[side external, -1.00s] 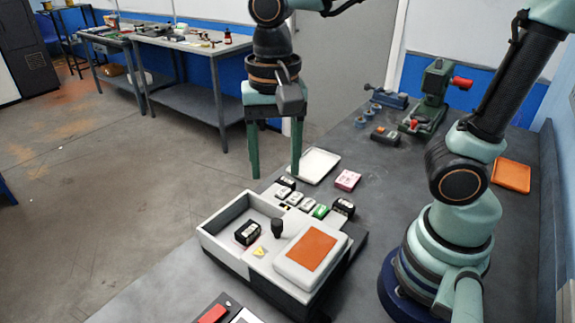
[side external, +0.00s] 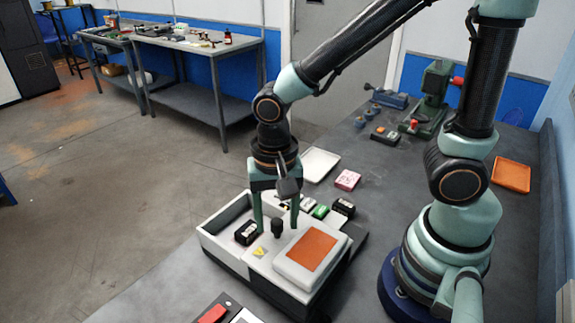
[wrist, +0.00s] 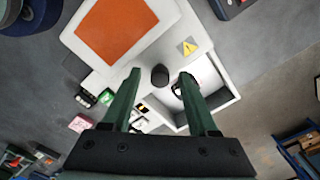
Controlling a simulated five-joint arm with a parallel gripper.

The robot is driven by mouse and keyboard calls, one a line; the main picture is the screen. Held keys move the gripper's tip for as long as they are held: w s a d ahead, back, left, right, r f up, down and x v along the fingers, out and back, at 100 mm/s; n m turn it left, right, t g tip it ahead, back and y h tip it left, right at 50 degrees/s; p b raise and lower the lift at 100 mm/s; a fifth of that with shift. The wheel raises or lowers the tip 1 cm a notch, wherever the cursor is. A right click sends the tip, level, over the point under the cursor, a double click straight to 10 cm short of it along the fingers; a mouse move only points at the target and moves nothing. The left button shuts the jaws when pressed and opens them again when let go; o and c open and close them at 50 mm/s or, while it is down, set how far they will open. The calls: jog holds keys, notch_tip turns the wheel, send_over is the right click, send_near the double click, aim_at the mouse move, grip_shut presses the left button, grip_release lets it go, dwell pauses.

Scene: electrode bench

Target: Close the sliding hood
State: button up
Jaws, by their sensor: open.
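The sliding hood (side external: 290,259) is a white cover with an orange panel (side external: 313,251) and a black knob (side external: 277,228). It sits over the right part of a white box (side external: 212,240). The left part of the box is open, with a black block (side external: 247,232) inside. In the wrist view the knob (wrist: 159,75) stands between my two green fingers, a little beyond their tips. My gripper (side external: 276,225) is open just above the box, its fingers either side of the knob. I cannot tell if they touch it.
A white tray (side external: 320,164), a pink block (side external: 348,180) and a green machine (side external: 432,95) are farther back. An orange tray (side external: 511,175) lies at the right. A red-topped device (side external: 213,313) is in front.

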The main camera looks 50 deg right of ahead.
grip_shut()
dwell(1.4)
